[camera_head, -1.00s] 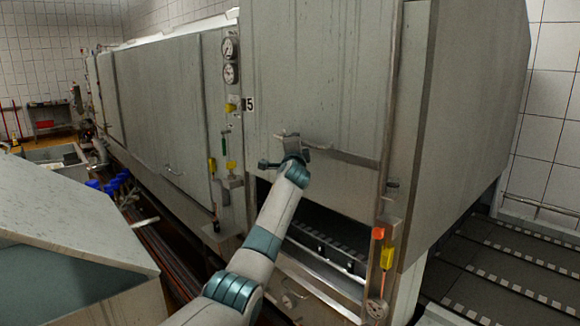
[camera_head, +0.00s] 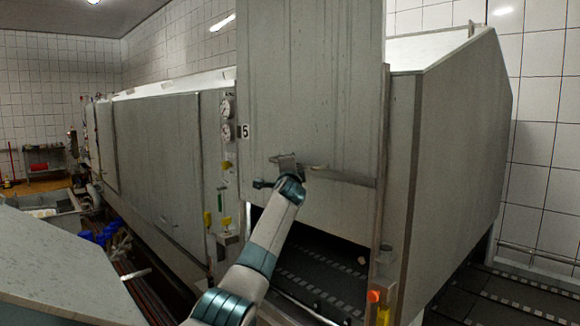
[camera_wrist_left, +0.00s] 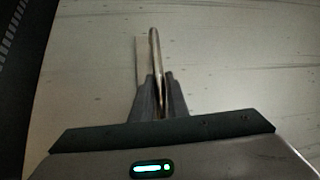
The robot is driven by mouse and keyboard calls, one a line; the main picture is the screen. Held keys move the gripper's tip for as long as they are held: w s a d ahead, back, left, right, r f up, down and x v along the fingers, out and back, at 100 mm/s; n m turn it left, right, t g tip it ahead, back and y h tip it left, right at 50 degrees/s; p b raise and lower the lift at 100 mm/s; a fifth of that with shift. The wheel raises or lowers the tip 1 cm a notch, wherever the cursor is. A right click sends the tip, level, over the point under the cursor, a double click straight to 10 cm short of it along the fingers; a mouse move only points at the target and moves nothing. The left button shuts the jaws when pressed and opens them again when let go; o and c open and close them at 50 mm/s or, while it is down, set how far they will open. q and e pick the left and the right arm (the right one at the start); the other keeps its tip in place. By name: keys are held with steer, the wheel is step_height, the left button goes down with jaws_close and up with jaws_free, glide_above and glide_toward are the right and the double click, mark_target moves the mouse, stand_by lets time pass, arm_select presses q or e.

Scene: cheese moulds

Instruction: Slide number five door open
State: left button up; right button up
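The number five door (camera_head: 310,100) is a grey metal panel with a small "5" plate (camera_head: 243,131) at its left edge. It stands raised, with a dark opening (camera_head: 330,260) below its lower edge. A horizontal bar handle (camera_head: 342,176) crosses its lower part. My left gripper (camera_head: 284,165) is at the left part of this handle. In the left wrist view, the gripper fingers (camera_wrist_left: 160,98) are closed around the handle bar (camera_wrist_left: 155,60), which stands between them in front of the door face. My right gripper is not in view.
Gauges (camera_head: 226,120) and yellow valves line the post left of the door. An orange knob (camera_head: 374,296) is on the right post. A grey cabinet (camera_head: 55,270) stands at lower left. Dark tracks (camera_head: 490,295) lie at lower right.

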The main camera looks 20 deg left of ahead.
arm_select(q)
steer(key=shift+o, duration=1.4)
steer(key=shift+r, duration=0.1)
steer(key=shift+s+f, duration=0.15)
steer(key=shift+f, duration=0.05)
steer(key=b+v, duration=0.8)
steer(key=v, duration=0.9)
